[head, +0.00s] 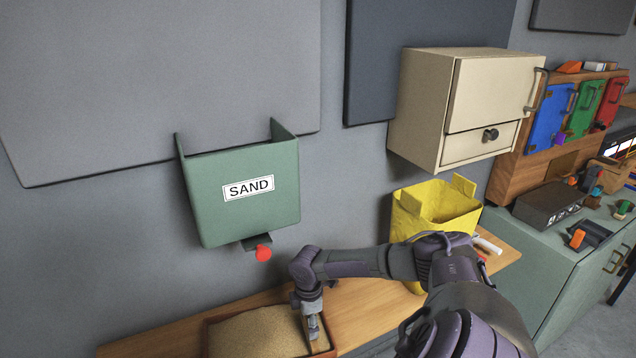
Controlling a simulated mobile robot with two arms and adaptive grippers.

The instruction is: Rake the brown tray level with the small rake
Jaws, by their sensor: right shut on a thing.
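The brown tray (206,338) sits on the wooden bench at the bottom of the head view, cut off by the lower edge. It holds tan sand (255,332). My right gripper (313,328) points down over the right end of the tray. It is shut on the small rake, of which only a narrow light-brown part (319,343) shows beside the fingers. The rake's head is hidden or too small to make out, so I cannot tell if it touches the sand. My left gripper is not in view.
A green hopper labelled SAND (240,200) with a red knob (264,253) hangs on the wall above the tray. A yellow bin (435,208) stands behind my right arm, below a cream cabinet (470,105). The bench (360,310) is bare just right of the tray.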

